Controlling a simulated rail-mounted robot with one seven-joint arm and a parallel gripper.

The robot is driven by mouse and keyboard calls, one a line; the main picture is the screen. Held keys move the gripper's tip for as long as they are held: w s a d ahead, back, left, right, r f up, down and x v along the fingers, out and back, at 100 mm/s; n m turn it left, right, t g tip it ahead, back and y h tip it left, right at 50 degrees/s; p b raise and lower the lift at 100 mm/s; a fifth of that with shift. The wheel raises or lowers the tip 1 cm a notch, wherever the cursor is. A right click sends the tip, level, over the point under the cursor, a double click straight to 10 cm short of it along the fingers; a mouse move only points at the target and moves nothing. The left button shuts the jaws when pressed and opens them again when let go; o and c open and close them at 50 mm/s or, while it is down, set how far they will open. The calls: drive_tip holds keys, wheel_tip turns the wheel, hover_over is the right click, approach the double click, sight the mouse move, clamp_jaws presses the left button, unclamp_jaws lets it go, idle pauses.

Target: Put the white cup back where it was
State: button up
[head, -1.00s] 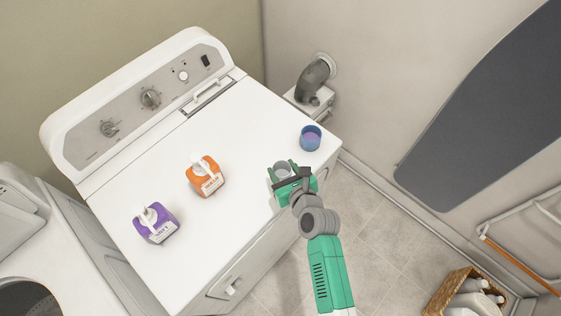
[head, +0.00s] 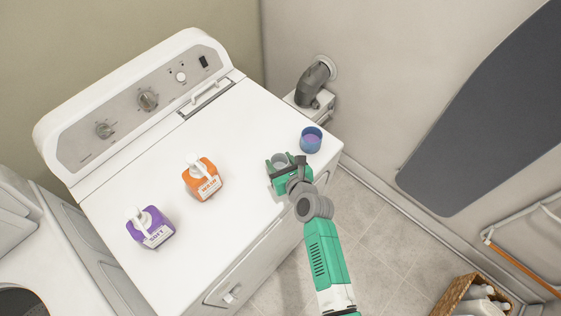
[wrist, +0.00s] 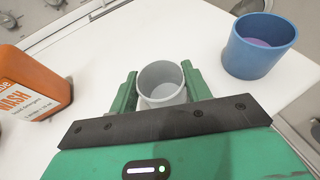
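The white cup (head: 280,160) looks pale grey and empty. It sits between the two green fingers of my gripper (head: 280,165), over the front right part of the white washer top. In the wrist view the cup (wrist: 162,83) is upright, with a finger against each side, so my gripper (wrist: 160,90) is shut on it. The cup's lower part is hidden behind the gripper's dark bar. I cannot tell whether its base touches the washer top.
A blue cup (head: 311,140) with purple liquid stands to the right, near the washer's (head: 255,110) right edge. An orange bottle (head: 202,180) and a purple bottle (head: 152,228) stand to the left. Bare white surface lies behind the cup.

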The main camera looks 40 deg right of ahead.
drive_tip(key=o, duration=0.4)
drive_tip(key=shift+o, duration=0.2)
drive_tip(key=shift+r, duration=0.2)
drive_tip(key=p+v, duration=0.3)
drive_tip(key=v, duration=0.9)
drive_tip(key=shift+f, duration=0.1)
